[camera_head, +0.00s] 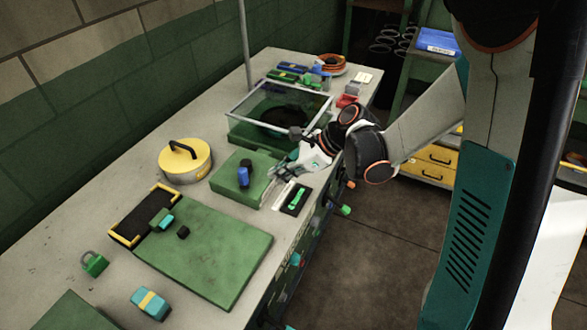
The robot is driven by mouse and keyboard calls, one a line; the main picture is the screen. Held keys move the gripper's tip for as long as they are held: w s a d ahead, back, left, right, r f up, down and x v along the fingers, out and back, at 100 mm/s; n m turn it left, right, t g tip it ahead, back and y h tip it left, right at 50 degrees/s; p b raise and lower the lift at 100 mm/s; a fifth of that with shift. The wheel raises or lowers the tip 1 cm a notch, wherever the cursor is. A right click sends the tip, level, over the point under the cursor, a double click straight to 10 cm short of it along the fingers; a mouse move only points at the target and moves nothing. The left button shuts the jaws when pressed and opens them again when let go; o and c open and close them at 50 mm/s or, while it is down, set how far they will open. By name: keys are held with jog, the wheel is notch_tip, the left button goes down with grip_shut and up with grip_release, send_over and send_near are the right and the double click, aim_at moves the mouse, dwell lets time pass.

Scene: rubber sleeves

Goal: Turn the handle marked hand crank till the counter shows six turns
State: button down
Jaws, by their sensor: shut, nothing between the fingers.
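A green box (228,194) stands near the middle of the bench, with an upright blue knob (243,176) on its top. It may be the hand crank; I can read no marking. A small black panel with a green strip (297,199) lies at the bench's front edge beside the box; it may be the counter, and no figures are legible. My gripper (275,172) is shut and empty, at the right side of the green box, to the right of the blue knob. It appears apart from the knob; whether it touches the box is unclear.
A glass-topped green case (277,104) stands just behind my gripper. A yellow round lid with a black handle (186,158) is left of the box. A large green mat (215,255), a padlock (94,263) and a teal-yellow block (150,303) lie nearer. Coloured knobs stick out from the bench's front.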

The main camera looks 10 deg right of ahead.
aim_at(245, 170)
jog(key=a, duration=0.1)
jog(key=w+a, duration=0.1)
jog(key=a, duration=0.1)
jog(key=a+f+b, duration=0.1)
jog(key=shift+w+a, duration=0.25)
jog(key=shift+a, duration=0.1)
jog(key=shift+s+a, duration=0.1)
jog(key=shift+s+a+m+t, duration=0.1)
jog(key=shift+a+m+t, duration=0.1)
jog(key=shift+m+t, duration=0.15)
